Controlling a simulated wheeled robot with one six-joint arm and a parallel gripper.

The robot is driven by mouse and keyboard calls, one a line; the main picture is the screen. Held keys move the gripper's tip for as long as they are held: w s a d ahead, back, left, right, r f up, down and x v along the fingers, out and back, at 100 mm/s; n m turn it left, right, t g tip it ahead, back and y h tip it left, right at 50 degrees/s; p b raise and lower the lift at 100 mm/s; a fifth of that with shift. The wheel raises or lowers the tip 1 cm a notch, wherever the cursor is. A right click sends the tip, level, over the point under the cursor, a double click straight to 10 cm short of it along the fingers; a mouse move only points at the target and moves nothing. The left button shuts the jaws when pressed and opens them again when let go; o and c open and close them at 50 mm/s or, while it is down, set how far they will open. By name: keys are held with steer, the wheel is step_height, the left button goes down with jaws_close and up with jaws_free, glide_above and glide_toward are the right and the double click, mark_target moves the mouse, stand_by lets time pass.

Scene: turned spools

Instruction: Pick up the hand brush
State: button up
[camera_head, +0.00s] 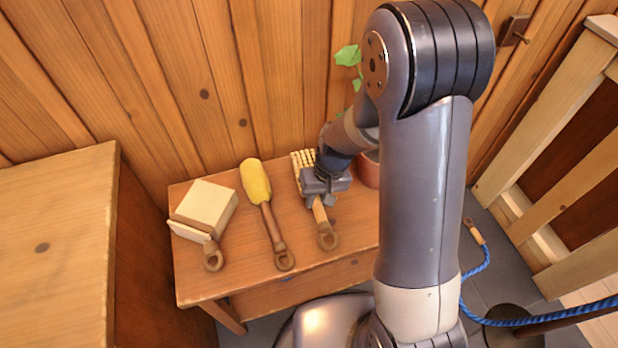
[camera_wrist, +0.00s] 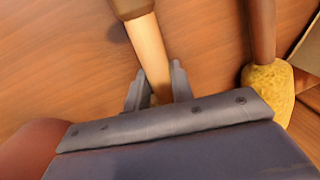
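The hand brush (camera_head: 303,160) lies at the right of the bench top, with pale bristles at its far end and a wooden handle with a brown ring end (camera_head: 327,237) toward the near edge. My gripper (camera_head: 322,200) is over its handle and hides the middle of the brush. In the wrist view, the pale handle (camera_wrist: 150,55) runs between the two fingers of my gripper (camera_wrist: 158,85), which sit close against both its sides. The bristles are hidden there. Any lift off the bench is too small to tell.
On the bench (camera_head: 255,275), a yellow-headed brush (camera_head: 256,182) lies left of my gripper. A pale block with a brown handle (camera_head: 207,205) lies farther left. A terracotta pot (camera_head: 369,170) stands close on the right. A plank wall (camera_head: 215,90) is behind.

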mark_target(318, 199)
jaws_close()
step_height(318, 199, up, 10)
steer(key=p, duration=0.2)
stand_by(1.0)
